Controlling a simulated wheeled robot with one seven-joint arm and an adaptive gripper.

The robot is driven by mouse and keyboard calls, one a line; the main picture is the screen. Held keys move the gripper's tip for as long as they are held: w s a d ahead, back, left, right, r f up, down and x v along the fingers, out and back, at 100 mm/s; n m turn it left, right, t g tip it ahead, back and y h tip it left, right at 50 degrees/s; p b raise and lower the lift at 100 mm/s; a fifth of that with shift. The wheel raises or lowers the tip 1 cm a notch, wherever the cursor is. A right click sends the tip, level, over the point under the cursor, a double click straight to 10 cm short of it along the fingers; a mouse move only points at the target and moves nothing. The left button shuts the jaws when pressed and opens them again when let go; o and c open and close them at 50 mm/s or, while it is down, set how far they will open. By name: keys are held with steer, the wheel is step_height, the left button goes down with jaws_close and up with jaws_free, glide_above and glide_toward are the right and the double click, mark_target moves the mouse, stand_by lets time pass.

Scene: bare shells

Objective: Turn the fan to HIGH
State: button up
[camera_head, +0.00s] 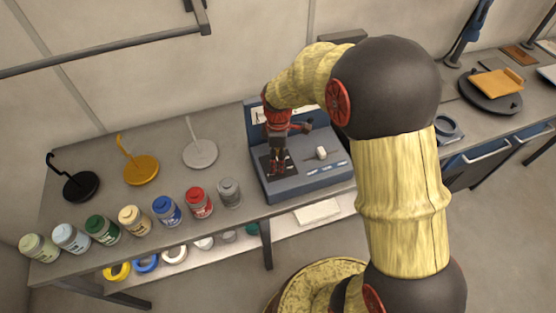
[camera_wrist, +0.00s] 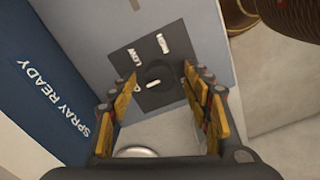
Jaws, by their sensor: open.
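The control console (camera_head: 305,182) is a blue-grey box with a sloped top on the bench. A round black knob (camera_wrist: 158,77) with a short white mark sits on its dark square plate (camera_wrist: 145,60). White labels stand around the knob; they are too small and tilted to read surely, and one is partly hidden by a finger. My gripper (camera_head: 278,168) is over the plate at the console's left side. In the wrist view my gripper (camera_wrist: 165,88) is open, its yellow-padded fingers on either side of the knob. I cannot tell whether they touch it.
A white knob (camera_head: 321,153) and small labels sit on the console's right. A blue panel (camera_wrist: 50,85) reads "SPRAY READY". Several paint cans (camera_head: 165,208) line the bench front to the left. Round stands (camera_head: 200,153) are behind them. An orange board (camera_head: 495,83) lies far right.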

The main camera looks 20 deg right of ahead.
steer(key=shift+f, duration=0.3)
steer(key=shift+c, duration=0.6)
steer(key=c, duration=1)
